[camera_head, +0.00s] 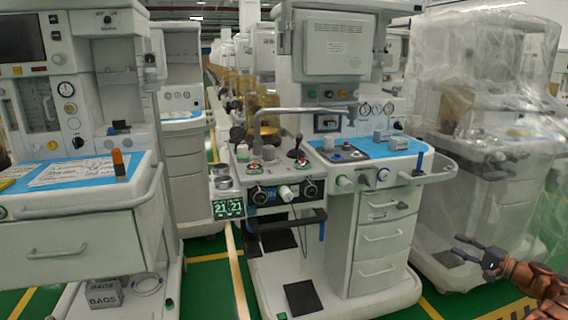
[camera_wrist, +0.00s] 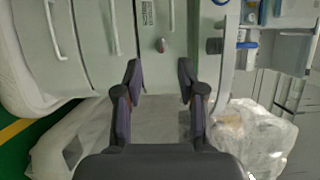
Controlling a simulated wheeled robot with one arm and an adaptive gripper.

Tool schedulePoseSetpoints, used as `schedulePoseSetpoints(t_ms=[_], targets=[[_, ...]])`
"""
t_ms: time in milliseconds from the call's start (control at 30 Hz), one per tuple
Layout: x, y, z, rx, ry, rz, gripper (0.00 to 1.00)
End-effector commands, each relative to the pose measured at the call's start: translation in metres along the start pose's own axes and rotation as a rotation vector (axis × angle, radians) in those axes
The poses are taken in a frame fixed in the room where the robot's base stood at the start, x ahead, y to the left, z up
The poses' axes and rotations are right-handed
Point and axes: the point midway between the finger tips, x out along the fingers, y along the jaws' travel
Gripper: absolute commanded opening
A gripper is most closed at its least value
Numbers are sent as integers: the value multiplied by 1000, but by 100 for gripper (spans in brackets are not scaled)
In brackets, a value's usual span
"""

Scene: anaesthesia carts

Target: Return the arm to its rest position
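My gripper (camera_head: 478,252) is at the lower right of the head view, with its orange-brown arm reaching in from the right edge. Its fingers are spread apart with nothing between them. In the wrist view my gripper (camera_wrist: 160,80) also shows open and empty, its two dark fingers wide apart. It is in front of the plastic-covered cart (camera_head: 490,180) and to the right of the middle anaesthesia cart (camera_head: 385,240). No contact with either cart is visible.
The left cart (camera_head: 70,245) carries papers and an orange-topped item (camera_head: 119,163). Green floor (camera_head: 205,270) with yellow lines shows between the carts. In the wrist view, a pale drawer front (camera_wrist: 90,35) with handles and crumpled clear plastic (camera_wrist: 255,140) lie beyond the fingers.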

Motion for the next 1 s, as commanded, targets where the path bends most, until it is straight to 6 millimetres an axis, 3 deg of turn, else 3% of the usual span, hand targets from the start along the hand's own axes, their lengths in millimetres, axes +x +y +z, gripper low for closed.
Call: schedulePoseSetpoints(t_ms=[467, 667, 867, 1000], targets=[[44, -42, 29, 38, -70, 23, 40], [72, -72, 53, 63, -122, 48, 40], [113, -120, 102, 94, -212, 102, 40], [141, -151, 147, 109, -289, 156, 40]])
